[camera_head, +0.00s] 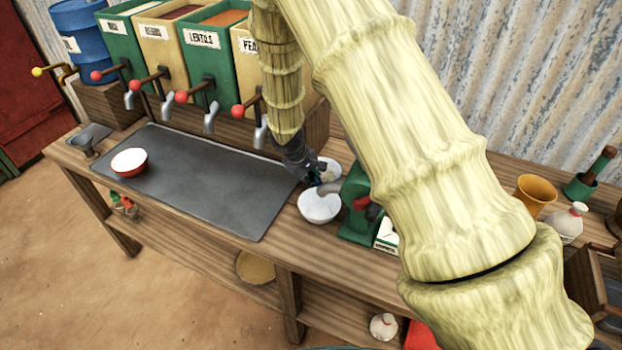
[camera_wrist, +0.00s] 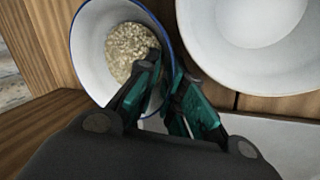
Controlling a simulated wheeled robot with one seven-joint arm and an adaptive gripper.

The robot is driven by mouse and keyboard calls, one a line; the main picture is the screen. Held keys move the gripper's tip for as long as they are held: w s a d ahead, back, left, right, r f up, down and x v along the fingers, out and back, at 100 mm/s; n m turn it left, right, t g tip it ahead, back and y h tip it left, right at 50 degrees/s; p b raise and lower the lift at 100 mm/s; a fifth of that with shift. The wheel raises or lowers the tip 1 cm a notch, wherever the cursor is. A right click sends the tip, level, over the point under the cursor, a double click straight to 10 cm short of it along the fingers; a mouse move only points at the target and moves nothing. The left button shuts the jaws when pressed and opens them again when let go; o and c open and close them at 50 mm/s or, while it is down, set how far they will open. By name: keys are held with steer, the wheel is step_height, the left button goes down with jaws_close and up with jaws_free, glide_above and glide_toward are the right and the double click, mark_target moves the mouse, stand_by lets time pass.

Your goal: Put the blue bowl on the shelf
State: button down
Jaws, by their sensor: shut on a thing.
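The blue bowl (camera_wrist: 88,72) has a white inside and a blue rim, and holds pale grain in the wrist view. In the head view the bowl (camera_head: 332,166) is mostly hidden behind my gripper (camera_head: 313,181). My gripper (camera_wrist: 165,72) is shut on the bowl's rim, with one finger inside the wall and one outside. I cannot tell whether the bowl touches the counter (camera_head: 283,225). A wooden shelf (camera_head: 190,246) runs beneath the counter.
A white bowl (camera_head: 320,207) stands close beside the held bowl. A green grinder (camera_head: 357,205) is just right of it. A red bowl (camera_head: 129,161) sits on the dark mat (camera_head: 205,180). Labelled dispensers (camera_head: 212,45) stand behind. A basket (camera_head: 255,268) and a bottle (camera_head: 383,326) are below the counter.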

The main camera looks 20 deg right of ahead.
steer(key=shift+f, duration=0.1)
steer(key=c, duration=1.7)
jaws_free()
steer(key=shift+o, duration=0.8)
